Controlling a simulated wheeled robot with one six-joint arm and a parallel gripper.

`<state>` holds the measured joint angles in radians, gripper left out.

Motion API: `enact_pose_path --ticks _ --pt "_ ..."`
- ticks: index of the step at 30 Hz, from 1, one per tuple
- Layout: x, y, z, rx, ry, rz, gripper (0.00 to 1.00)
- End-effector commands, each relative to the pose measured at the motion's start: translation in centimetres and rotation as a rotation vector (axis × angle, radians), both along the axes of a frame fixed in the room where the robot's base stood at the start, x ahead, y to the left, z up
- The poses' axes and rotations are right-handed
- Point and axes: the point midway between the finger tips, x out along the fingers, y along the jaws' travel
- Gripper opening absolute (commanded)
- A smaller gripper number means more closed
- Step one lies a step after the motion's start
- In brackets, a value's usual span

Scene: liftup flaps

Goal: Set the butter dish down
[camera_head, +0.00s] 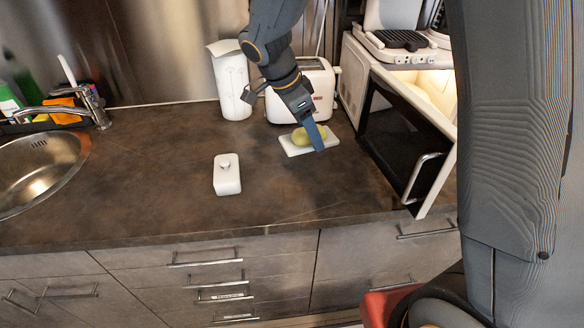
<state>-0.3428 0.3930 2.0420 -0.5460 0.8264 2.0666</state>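A small white flat dish (290,149) holds a rounded yellow-green item (301,137); it is at or just above the counter in front of the toaster, and I cannot tell whether it touches. My gripper (317,142) comes down from above at the right part of this dish, its blue-grey finger overlapping the yellow-green item. The view does not show whether the fingers are closed on anything. A white box-shaped lid or covered dish with a round knob (227,174) rests on the counter to the left, apart from my gripper.
A toaster (284,107) and a white paper-roll-like cylinder (230,80) stand behind. A microwave-like oven with its door open (428,185) is at right, close to the dish. A sink (35,170) is at left. The brown counter (150,190) is clear between sink and lid.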

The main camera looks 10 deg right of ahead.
Motion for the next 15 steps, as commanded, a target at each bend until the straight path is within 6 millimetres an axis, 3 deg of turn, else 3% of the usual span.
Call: enact_pose_path --ticks 3,7,15 --pt "-1.1 1.3 0.8 0.001 -0.002 -0.154 0.22" --pt "-1.9 1.9 0.7 0.001 0.001 -0.233 0.22" --pt "-2.1 2.0 -3.4 -0.001 0.002 -0.245 0.22"
